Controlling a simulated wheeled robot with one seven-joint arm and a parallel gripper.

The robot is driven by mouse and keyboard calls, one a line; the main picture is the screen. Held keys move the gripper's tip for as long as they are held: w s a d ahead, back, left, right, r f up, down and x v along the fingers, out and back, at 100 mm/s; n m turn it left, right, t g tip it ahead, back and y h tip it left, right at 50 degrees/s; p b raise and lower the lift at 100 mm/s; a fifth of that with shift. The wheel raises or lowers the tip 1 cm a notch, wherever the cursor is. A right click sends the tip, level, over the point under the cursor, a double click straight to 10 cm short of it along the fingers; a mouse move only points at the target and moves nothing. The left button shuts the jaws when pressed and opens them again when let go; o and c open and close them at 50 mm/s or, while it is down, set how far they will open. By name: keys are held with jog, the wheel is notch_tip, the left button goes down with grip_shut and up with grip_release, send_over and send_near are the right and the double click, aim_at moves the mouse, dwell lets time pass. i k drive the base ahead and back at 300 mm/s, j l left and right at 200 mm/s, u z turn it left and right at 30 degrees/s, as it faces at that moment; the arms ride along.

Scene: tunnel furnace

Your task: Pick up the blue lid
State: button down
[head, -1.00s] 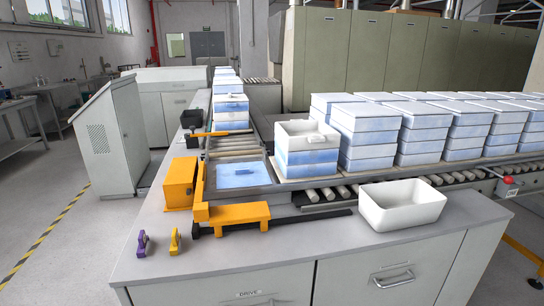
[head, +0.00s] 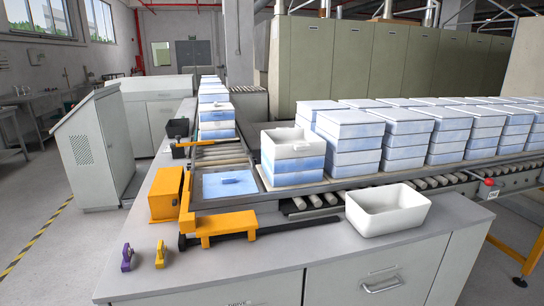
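A light blue flat square panel with a small darker blue handle on top, which looks like the blue lid (head: 222,185), lies on the conveyor corner behind the yellow bracket (head: 226,226). It sits inside a grey frame, just in front of the rollers (head: 221,154). My gripper is not in view, so its state and its distance from the lid do not show.
An open stack of white and blue boxes (head: 293,165) stands right of the lid. A white open bin (head: 388,211) sits on the counter (head: 270,255). A purple handle (head: 127,257) and a yellow handle (head: 160,255) stand at front left. Bare counter lies between.

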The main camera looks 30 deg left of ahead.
aim_at(232, 184)
jog(key=u, duration=1.2)
jog(key=i, duration=0.05)
